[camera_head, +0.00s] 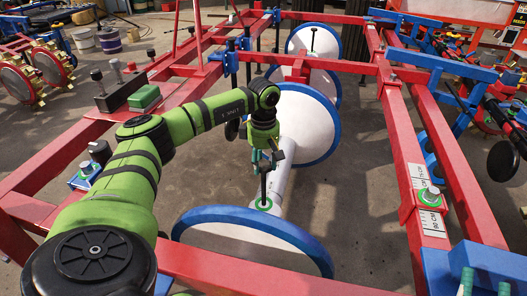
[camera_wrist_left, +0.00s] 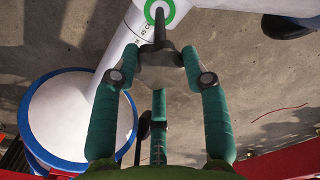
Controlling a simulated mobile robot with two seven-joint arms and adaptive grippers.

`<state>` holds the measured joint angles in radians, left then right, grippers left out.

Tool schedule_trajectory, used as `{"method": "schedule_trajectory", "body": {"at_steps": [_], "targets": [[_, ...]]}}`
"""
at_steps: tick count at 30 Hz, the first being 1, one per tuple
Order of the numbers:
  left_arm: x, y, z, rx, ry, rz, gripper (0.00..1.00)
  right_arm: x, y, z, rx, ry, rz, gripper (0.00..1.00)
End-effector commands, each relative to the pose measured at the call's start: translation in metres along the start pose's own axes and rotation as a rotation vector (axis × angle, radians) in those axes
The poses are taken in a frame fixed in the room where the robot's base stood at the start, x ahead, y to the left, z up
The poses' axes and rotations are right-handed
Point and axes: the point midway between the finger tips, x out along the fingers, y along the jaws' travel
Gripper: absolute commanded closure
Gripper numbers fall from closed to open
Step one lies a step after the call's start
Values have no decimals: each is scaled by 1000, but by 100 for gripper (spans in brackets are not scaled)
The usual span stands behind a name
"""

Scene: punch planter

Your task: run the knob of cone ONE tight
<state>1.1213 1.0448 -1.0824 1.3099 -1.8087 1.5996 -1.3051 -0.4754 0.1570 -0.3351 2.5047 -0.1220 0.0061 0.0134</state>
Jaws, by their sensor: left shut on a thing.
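A white tube (camera_head: 282,172) with large blue-rimmed white discs lies between red frame beams. A dark knob on a thin stem (camera_head: 263,188) stands up from a green ring (camera_head: 263,204) on the tube. My left gripper (camera_head: 266,162) is above the ring, with its fingers around the knob's top. In the left wrist view the green-padded fingers (camera_wrist_left: 160,82) close around the knob's head, and its dark stem (camera_wrist_left: 160,28) runs to the green ring (camera_wrist_left: 172,10).
Red beams (camera_head: 404,165) flank the tube on both sides. A near blue-rimmed disc (camera_head: 255,237) stands close to the front beam. Another knob (camera_head: 313,40) stands on a farther white disc. A green block (camera_head: 145,97) sits on the left beam. Concrete floor shows between the beams.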

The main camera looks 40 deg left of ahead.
Motion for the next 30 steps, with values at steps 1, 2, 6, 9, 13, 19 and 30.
{"method": "schedule_trajectory", "body": {"at_steps": [1, 2, 6, 9, 13, 19, 30], "targets": [[2, -1, 0, 2, 1, -5, 88, 0, 0, 0, 0, 0, 0, 31], [2, -1, 0, 1, 1, -5, 88, 0, 0, 0, 0, 0, 0, 31], [2, -1, 0, 1, 1, -5, 51, 0, 0, 0, 0, 2, 0, 31], [2, -1, 0, 1, 1, -5, 31, 0, 0, 0, 0, 2, 0, 31], [1, -1, 0, 0, 0, -3, 31, 0, 0, 0, 0, 3, 0, 31], [-1, 0, 0, -1, 0, -1, 31, 0, 0, 0, 0, 3, 1, 31], [-65, 1, 0, 0, 0, 4, 31, 0, 0, 0, 0, 3, 0, 31]]}}
